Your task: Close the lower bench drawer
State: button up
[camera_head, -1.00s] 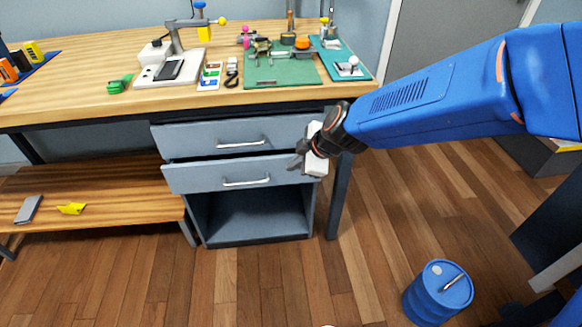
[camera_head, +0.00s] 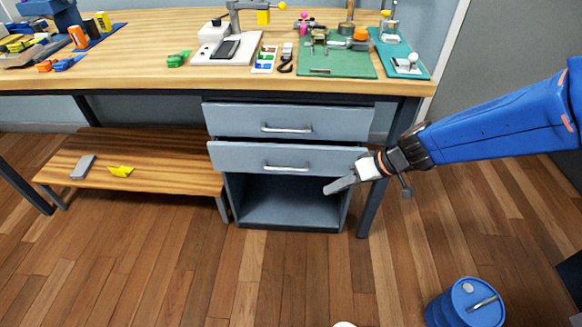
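The lower bench drawer (camera_head: 240,157) is a grey-blue front with a silver bar handle, under the bench in the head view. It sticks out a little, with a dark gap along its top edge. The upper drawer (camera_head: 235,120) is directly above it. My gripper (camera_head: 330,188) is at the lower right of the lower drawer, its grey fingers pointing left in front of the open compartment. It appears apart from the handle; contact with the drawer's right end cannot be told. The fingers overlap in this side view, so their opening is hidden.
The workbench (camera_head: 140,75) carries tools and a green mat (camera_head: 335,65). Its dark right leg (camera_head: 372,205) stands beside my gripper. A low wooden shelf (camera_head: 150,172) is at left. A blue drum (camera_head: 465,305) stands at lower right.

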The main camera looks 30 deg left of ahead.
notch_tip(320, 180, down, 2)
jog(key=a+m+g+y, duration=0.1)
jog(key=m+g+y, duration=0.1)
jog(key=m, duration=0.4)
jog(key=m+t+y, duration=0.2)
jog(key=m+y, duration=0.3)
jog(key=m, duration=0.6)
send_near(290, 170)
jog(key=x, duration=1.1)
jog(key=shift+s+a, duration=0.1)
jog(key=shift+a, duration=0.25)
grip_shut()
